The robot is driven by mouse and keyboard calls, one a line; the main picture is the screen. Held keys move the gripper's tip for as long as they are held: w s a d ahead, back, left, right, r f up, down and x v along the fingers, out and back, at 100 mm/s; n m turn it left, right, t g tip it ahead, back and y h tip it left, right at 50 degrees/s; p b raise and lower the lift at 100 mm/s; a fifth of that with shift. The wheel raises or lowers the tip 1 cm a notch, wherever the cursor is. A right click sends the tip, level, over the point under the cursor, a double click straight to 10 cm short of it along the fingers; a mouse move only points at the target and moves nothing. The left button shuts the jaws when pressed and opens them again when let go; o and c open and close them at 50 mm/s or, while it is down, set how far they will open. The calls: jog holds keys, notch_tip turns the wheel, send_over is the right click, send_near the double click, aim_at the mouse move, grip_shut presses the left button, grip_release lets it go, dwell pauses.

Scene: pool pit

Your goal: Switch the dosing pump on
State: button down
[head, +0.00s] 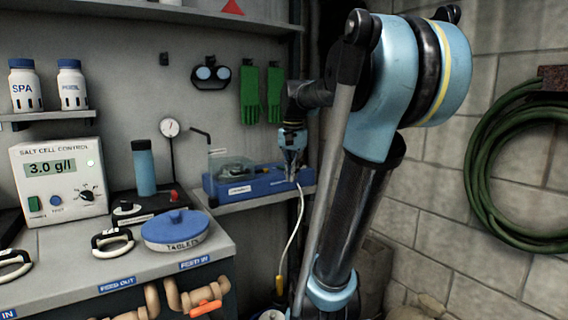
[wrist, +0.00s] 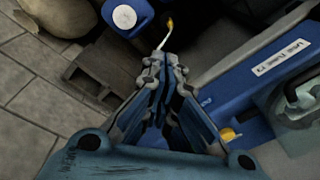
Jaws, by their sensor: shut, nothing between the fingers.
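The dosing pump is most likely the blue unit (head: 262,184) with a clear cover and a white label, on a small shelf below the green gloves. It also shows at the right of the wrist view as a blue box (wrist: 240,88) with a white label and a small yellow round part (wrist: 228,134). I cannot make out a switch or its position. My gripper (head: 291,176) points down at the right end of the pump. In the wrist view my gripper (wrist: 165,64) has its fingertips together and empty, left of the blue box. I cannot tell whether it touches the pump.
A white hose (head: 297,230) with a yellow end hangs below the pump's right end. Left are a counter with a blue-lidded tablets tub (head: 175,228), a blue bottle (head: 144,167) and a salt cell control box (head: 60,180). A green hose coil (head: 482,190) hangs right.

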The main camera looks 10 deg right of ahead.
jog(key=w+r+m, duration=0.4)
jog(key=w+r, duration=0.5)
jog(key=w, duration=0.3)
notch_tip(320, 180, up, 4)
jog(key=r+m+g, duration=0.1)
jog(key=m, duration=0.2)
send_over(281, 167)
jog(key=d, duration=0.2)
jog(key=shift+w+a+f, duration=0.25)
jog(key=shift+w, duration=0.05)
notch_tip(281, 167, down, 14)
jog(key=shift+f, duration=0.1)
jog(key=shift+s+f+t, duration=0.2)
jog(key=shift+t, duration=0.1)
jog(key=shift+w, duration=0.1)
jog(key=shift+w+r, duration=0.1)
jog(key=shift+w, duration=0.05)
